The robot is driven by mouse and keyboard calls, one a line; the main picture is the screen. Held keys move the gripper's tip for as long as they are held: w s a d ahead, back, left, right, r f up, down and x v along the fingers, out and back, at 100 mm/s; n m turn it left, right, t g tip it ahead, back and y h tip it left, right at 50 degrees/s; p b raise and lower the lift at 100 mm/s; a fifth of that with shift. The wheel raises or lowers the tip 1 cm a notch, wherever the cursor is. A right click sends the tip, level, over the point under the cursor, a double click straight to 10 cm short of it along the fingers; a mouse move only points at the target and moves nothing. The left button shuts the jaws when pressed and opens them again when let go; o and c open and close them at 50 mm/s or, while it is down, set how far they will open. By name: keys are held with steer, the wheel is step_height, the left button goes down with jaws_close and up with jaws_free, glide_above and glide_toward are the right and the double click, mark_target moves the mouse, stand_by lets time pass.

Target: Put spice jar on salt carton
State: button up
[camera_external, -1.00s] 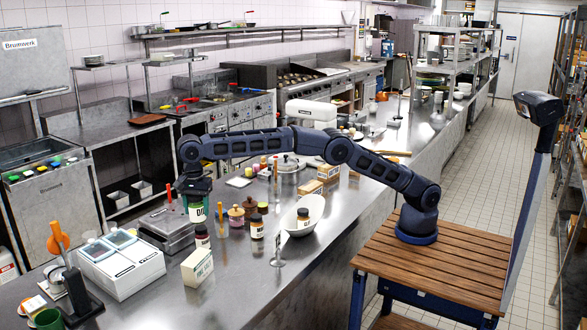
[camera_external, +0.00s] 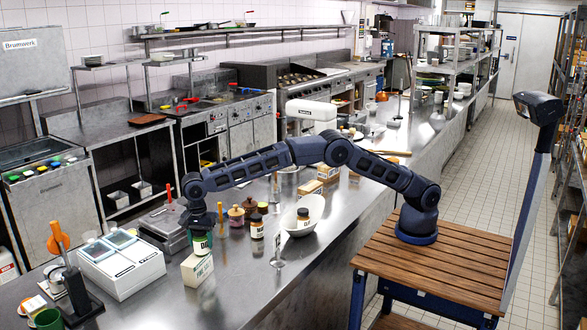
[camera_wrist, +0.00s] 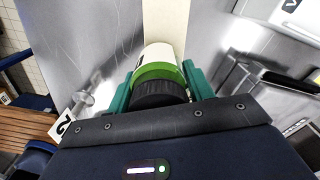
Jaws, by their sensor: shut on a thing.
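The spice jar (camera_external: 200,244) has a pale label, a green band and a dark lid. My gripper (camera_external: 201,230) is shut on it from above. In the wrist view the jar (camera_wrist: 158,72) sits between the two green fingers of my gripper (camera_wrist: 158,86). The white salt carton (camera_external: 197,271) stands on the steel counter directly below the jar in the external view. Its pale face (camera_wrist: 166,20) shows past the jar in the wrist view. The jar's bottom appears at the carton's top; I cannot tell whether they touch.
A white twin-lidded unit (camera_external: 121,266) stands left of the carton. A white oval bowl (camera_external: 312,209) holds another jar (camera_external: 303,217). The counter in front of the carton is clear.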

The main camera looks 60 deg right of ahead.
steer(key=shift+f, duration=0.1)
steer(key=o, duration=1.1)
steer(key=shift+o, duration=0.2)
step_height(320, 180, up, 12)
steer(key=shift+r, duration=0.15)
